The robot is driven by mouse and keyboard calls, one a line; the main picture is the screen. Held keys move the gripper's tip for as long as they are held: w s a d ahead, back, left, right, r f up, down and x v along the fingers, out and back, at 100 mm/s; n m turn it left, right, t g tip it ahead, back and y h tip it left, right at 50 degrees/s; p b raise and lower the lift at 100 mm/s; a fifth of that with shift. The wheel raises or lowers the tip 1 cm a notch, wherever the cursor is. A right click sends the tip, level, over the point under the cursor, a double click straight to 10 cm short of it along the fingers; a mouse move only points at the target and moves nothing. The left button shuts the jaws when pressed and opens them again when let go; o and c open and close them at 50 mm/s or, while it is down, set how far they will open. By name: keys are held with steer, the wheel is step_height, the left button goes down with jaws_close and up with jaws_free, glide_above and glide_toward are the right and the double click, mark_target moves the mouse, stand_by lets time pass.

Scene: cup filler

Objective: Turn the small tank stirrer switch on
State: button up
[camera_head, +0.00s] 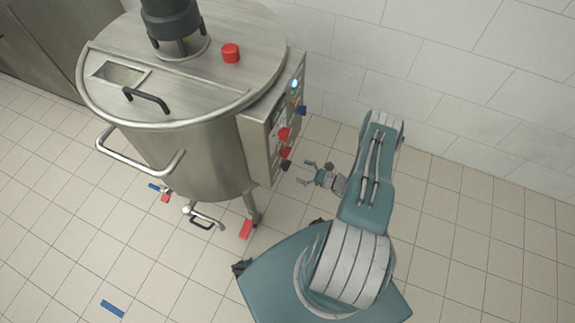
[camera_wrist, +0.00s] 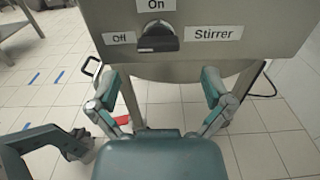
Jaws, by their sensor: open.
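The stirrer switch (camera_wrist: 157,40) is a black rotary knob on a steel panel in the wrist view. Its handle lies roughly level, between the "Off" label (camera_wrist: 119,38) on its left and the "Stirrer" label (camera_wrist: 213,34) on its right. The "On" label (camera_wrist: 156,5) is above it. In the head view, a dark knob (camera_head: 287,165) is lowest on the side of the control box. My gripper (camera_head: 307,173) is open and empty, just right of that box. In the wrist view my gripper (camera_wrist: 158,76) has its fingers spread below the knob, apart from it.
The steel tank (camera_head: 190,160) stands at the left with its control box (camera_head: 257,140). Red knobs (camera_head: 284,134) and a blue knob (camera_head: 301,109) sit above the dark one. A handrail (camera_head: 140,165) juts from the tank. A tiled wall (camera_head: 460,75) is behind my arm.

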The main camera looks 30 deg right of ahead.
mark_target(287, 165)
steer(key=x, duration=0.6)
steer(key=shift+a, duration=0.1)
steer(key=c, duration=1.1)
